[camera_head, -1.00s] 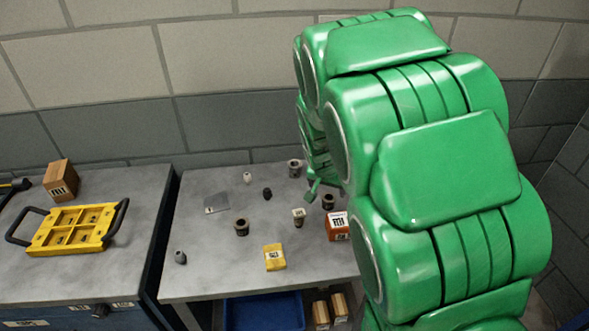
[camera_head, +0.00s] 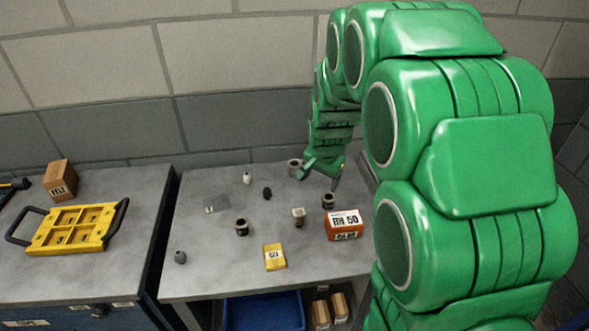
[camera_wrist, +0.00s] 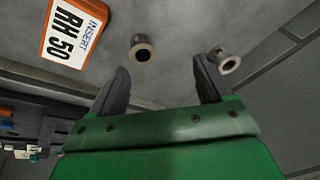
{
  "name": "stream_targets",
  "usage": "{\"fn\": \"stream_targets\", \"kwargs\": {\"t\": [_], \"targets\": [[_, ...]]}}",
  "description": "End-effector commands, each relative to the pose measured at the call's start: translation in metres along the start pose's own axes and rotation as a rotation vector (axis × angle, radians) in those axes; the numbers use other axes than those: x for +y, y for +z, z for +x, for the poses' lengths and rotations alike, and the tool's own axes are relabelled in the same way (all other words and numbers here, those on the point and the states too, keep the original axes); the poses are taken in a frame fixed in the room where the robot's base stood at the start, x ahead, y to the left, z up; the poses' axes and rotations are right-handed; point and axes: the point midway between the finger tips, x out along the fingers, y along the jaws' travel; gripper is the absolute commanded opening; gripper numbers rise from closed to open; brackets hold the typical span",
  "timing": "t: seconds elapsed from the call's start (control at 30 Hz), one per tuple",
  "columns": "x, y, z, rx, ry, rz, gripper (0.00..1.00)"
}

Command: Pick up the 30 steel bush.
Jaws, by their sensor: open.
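My gripper (camera_head: 319,178) is open over the back right of the right-hand table. In the wrist view its jaws (camera_wrist: 163,68) have nothing between them. A grey flanged steel bush (camera_head: 295,168) stands beside the left finger; in the wrist view it (camera_wrist: 223,60) is just beyond the right fingertip. A darker bush (camera_head: 328,201) stands below the gripper, also seen in the wrist view (camera_wrist: 141,48), ahead of the left finger. A bush with a pale label (camera_head: 298,217) and a dark bush (camera_head: 241,227) stand further forward. I cannot read which bush is the 30.
An orange and white RH 50 box (camera_head: 345,226) stands close to the darker bush. A yellow box (camera_head: 274,257), small grey and white pieces and a flat plate (camera_head: 216,203) lie around. The left table holds a yellow tray (camera_head: 40,240) and a brown box (camera_head: 61,180).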

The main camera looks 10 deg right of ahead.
Motion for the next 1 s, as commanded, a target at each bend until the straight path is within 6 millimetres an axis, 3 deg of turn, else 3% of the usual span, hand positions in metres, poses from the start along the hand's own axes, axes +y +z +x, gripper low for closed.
{"fn": "stream_targets", "kwargs": {"t": [0.27,0.47,0.7,1.0], "targets": [[-0.023,0.009,0.018,-0.204,-0.111,0.302,0.79],[-0.053,-0.001,0.027,-0.467,-0.245,0.679,0.79],[-0.072,-0.048,0.024,-0.775,-0.409,1.1,0.79],[-0.06,-0.12,0.019,-1.032,-0.584,1.445,0.79]]}}
